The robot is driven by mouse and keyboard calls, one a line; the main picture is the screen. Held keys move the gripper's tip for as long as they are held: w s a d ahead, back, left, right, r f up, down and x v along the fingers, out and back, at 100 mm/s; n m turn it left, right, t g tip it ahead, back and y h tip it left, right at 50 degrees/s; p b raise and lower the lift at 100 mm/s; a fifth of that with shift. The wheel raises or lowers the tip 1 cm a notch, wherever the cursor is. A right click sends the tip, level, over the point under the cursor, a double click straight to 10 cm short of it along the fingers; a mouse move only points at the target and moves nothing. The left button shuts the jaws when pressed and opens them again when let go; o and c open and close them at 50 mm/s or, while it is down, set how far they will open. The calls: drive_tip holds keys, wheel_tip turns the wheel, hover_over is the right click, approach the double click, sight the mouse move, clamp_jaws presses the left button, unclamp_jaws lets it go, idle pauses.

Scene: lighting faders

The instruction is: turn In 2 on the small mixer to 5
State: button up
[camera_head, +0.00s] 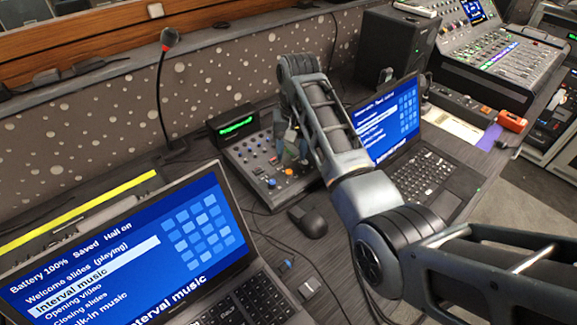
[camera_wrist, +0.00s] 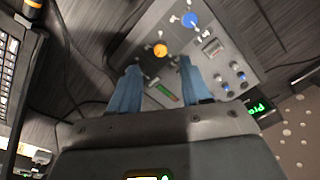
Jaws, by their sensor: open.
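The small mixer (camera_head: 252,162) is a grey panel with knobs and a green-lit display (camera_head: 236,125) behind it, between the two laptops. It also shows in the wrist view (camera_wrist: 185,40). In the head view my arm hides the mixer's right part. Knob labels and settings are too small to read.
A laptop (camera_head: 130,255) stands front left and another (camera_head: 390,125) right of the mixer. A black mouse (camera_head: 308,221) lies in front of the mixer. A gooseneck microphone (camera_head: 160,95) rises at its left. A black speaker (camera_head: 395,47) and larger console (camera_head: 500,50) stand behind right.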

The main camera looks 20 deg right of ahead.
sight(289, 171)
drive_tip(key=f, duration=0.6)
drive_tip(key=shift+a+f, duration=0.2)
drive_tip(key=shift+f, duration=0.05)
drive_tip(key=shift+c, duration=0.5)
clamp_jaws()
